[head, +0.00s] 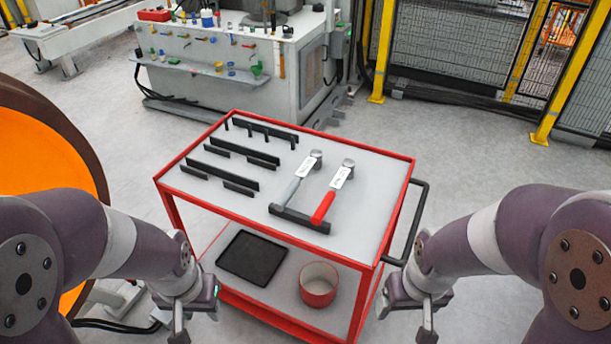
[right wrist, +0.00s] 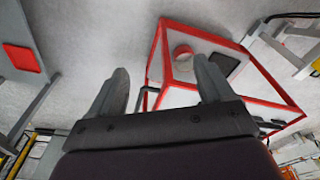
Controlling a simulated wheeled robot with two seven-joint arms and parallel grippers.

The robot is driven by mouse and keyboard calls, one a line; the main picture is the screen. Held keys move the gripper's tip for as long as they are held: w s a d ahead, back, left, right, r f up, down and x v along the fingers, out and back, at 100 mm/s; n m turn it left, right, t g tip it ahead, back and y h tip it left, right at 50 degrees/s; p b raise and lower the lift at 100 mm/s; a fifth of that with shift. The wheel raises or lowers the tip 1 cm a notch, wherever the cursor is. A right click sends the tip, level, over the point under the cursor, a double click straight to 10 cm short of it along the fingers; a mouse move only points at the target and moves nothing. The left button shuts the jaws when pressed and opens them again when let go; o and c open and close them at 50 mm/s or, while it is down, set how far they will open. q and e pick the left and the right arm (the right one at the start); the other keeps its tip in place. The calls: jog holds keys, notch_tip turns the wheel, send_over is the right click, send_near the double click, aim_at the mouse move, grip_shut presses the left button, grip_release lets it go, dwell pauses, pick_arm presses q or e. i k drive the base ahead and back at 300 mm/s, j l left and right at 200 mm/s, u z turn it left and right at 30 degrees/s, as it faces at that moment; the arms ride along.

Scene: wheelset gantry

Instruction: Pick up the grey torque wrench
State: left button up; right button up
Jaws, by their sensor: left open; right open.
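The grey torque wrench (head: 295,182) lies on the top of the red cart (head: 366,228), its grey handle end at a black holder (head: 299,219) and its head pointing away. A red-handled torque wrench (head: 331,194) lies beside it on the right. My left gripper (head: 179,325) is at the cart's near left, below the tabletop level in the picture, open and empty. My right gripper (head: 427,325) is at the cart's near right, open and empty. In the right wrist view its two fingers (right wrist: 160,92) stand wide apart with nothing between them.
Several black bars (head: 222,172) stand on the cart's left half. The lower shelf bears a black tray (head: 252,257) and a red round container (head: 318,284). A black push handle (head: 414,222) juts from the cart's right side. A large orange wheel (head: 40,160) is at left.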

aim_at(314, 162)
jog(key=i+j, duration=0.2)
jog(key=i, duration=0.2)
jog(key=i+j+u, duration=0.1)
jog(key=i+j, duration=0.15)
jog(key=i, duration=0.15)
jog(key=i+j, duration=0.15)
jog(key=i, duration=0.25)
jog(key=i+j+u, duration=0.1)
jog(key=i, duration=0.3)
jog(key=j, duration=0.1)
